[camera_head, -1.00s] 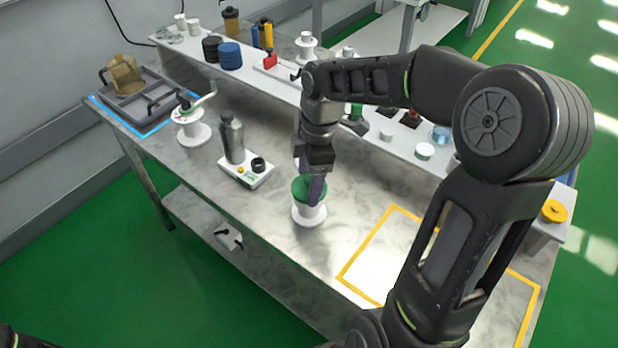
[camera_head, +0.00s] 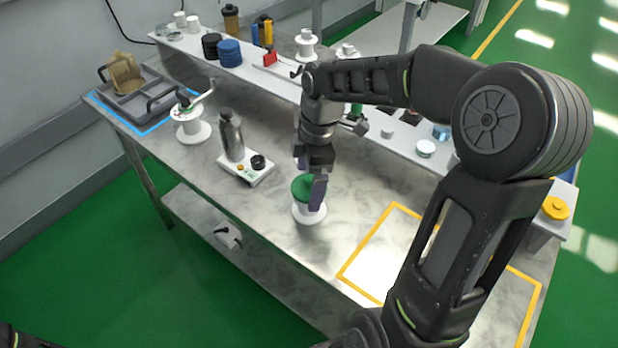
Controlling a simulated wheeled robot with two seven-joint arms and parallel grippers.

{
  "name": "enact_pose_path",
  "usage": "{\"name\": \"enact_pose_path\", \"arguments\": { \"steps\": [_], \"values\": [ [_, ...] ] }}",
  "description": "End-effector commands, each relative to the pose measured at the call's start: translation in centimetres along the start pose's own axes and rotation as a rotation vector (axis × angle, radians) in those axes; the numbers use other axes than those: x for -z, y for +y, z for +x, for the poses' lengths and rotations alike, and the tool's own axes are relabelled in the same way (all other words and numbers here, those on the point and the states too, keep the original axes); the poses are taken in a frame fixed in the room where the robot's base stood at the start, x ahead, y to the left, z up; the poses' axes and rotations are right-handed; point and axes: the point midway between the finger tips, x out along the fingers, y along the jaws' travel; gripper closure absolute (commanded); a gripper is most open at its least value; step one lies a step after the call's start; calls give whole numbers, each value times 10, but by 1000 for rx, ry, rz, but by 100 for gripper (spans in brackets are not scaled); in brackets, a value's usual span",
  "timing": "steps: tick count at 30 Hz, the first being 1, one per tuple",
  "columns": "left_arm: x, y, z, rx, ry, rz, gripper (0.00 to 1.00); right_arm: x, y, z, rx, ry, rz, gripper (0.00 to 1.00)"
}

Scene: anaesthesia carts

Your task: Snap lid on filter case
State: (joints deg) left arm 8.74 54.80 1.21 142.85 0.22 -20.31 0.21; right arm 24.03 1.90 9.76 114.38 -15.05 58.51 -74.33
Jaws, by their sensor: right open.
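The filter case appears to be the white round piece (camera_head: 309,213) standing on the metal table. A green round lid (camera_head: 303,187) rests on top of it and looks about level; I cannot tell whether it is fully seated. My right gripper (camera_head: 309,183) points down at the green lid, with its purple-grey fingers open. One finger shows beside the lid's right edge; the other is mostly hidden behind the lid. My left gripper is not in view; only a dark bit of my own body shows at the lower left corner.
A metal bottle (camera_head: 231,136) stands on a small white base (camera_head: 247,171) to the left. A white spool-like stand (camera_head: 192,131) and a grey tray (camera_head: 133,103) are farther left. A raised white shelf (camera_head: 285,88) with several items runs behind. A yellow-outlined area (camera_head: 372,262) at right is bare.

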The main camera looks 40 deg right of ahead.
Motion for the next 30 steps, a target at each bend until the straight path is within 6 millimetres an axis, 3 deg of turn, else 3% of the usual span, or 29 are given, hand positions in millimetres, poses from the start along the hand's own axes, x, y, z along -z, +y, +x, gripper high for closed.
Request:
{"name": "enact_pose_path", "arguments": {
  "steps": [8,21,30],
  "values": [
    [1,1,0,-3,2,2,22,0,1,-4,-3,0,0,3],
    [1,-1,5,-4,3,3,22,0,1,-68,-4,0,0,3],
    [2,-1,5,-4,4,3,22,0,0,-78,1,0,0,3]
  ]
}}
